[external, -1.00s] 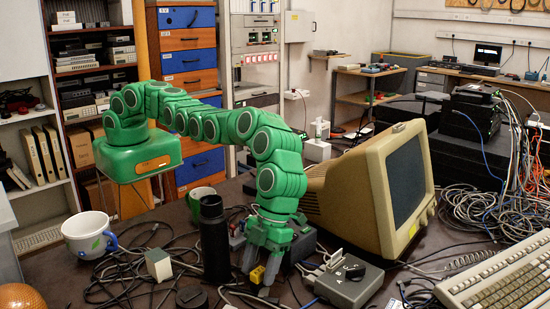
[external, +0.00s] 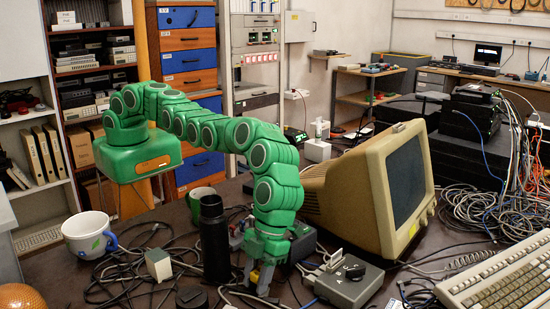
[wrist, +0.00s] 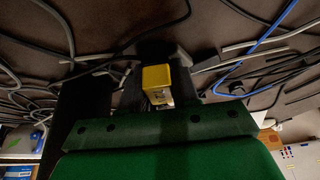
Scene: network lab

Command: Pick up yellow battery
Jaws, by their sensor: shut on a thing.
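The yellow battery (wrist: 157,77) shows in the wrist view as a small yellow block with a metallic lower end. It sits between the fingers of my gripper (wrist: 160,92), which is shut on it. In the external view my gripper (external: 259,281) points down at the cluttered dark table, close to its surface. There the fingers largely hide the battery. I cannot tell whether the battery still touches the table.
A black cylinder (external: 214,243) stands just left of my gripper. A grey switch box (external: 345,285) is to its right, and a beige monitor (external: 360,190) stands behind that. Cables (wrist: 215,60) cover much of the table. A white mug (external: 86,236) stands farther left.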

